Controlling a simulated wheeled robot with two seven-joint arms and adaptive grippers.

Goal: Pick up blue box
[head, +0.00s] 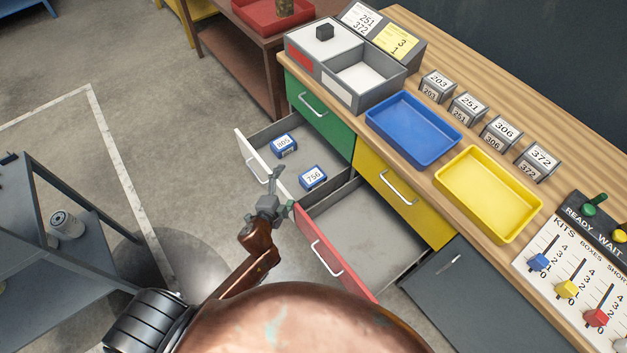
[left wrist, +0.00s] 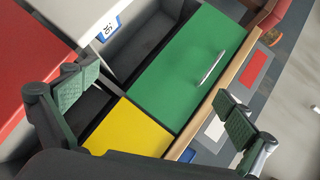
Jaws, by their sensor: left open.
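Two small blue boxes with white labels lie in the open white-fronted drawer (head: 253,157). The box marked 305 (head: 284,145) is farther back, and the box marked 756 (head: 313,177) is nearer. My left gripper (head: 276,183) is open and empty near the drawer's front, to the left of the 756 box and apart from it. In the left wrist view, a part of one blue box (left wrist: 109,27) shows at the top, beyond the drawer's white edge. The wrist view also shows both fingers, with nothing between them. My right gripper is not in view.
A red-fronted drawer (head: 330,256) stands open and empty beside the white one. The green (head: 318,113) and yellow (head: 402,197) drawers are shut. A blue tray (head: 413,130), a yellow tray (head: 489,194) and numbered blocks stand on the wooden bench. A grey shelf (head: 60,215) stands at left.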

